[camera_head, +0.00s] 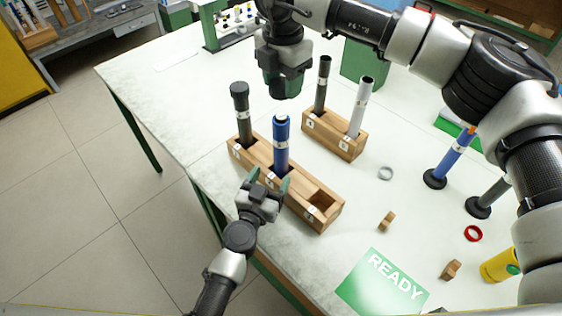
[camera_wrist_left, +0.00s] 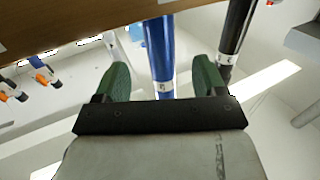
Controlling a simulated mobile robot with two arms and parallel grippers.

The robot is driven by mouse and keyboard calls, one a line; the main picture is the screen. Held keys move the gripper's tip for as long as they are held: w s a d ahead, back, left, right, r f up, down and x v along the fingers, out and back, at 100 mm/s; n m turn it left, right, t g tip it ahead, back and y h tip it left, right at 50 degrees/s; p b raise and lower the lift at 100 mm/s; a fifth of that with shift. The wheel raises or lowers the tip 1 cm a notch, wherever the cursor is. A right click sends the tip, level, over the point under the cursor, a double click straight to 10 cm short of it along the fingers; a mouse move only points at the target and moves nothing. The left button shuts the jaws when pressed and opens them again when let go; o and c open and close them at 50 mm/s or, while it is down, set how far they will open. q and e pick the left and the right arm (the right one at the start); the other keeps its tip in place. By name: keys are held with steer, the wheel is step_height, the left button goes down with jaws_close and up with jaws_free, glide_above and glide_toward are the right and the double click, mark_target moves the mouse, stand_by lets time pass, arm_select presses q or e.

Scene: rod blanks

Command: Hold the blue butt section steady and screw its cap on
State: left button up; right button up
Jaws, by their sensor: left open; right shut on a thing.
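The blue butt section (camera_head: 281,146) stands upright in the middle of the front wooden block (camera_head: 318,221). My left gripper (camera_head: 270,183) is open low at the near side of the butt section. In the left wrist view the blue section (camera_wrist_left: 160,50) shows between its two green fingers (camera_wrist_left: 163,80), with a gap on both sides. My right gripper (camera_head: 284,88) points down just above the butt section's top, apart from it. It is shut on the cap, which its green fingers almost wholly hide.
A dark rod (camera_head: 240,110) stands in the same block, whose right slot is empty. Behind, another block (camera_head: 334,137) holds a black rod and a grey rod. A grey ring (camera_head: 385,173), red ring (camera_head: 473,233) and green READY mat (camera_head: 381,284) lie to the right.

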mark_target(279, 163)
arm_select(q)
steer(key=x, duration=0.6)
steer(key=shift+d, duration=0.15)
steer(key=shift+w+d, duration=0.15)
steer(key=shift+w, duration=0.55)
jaws_close()
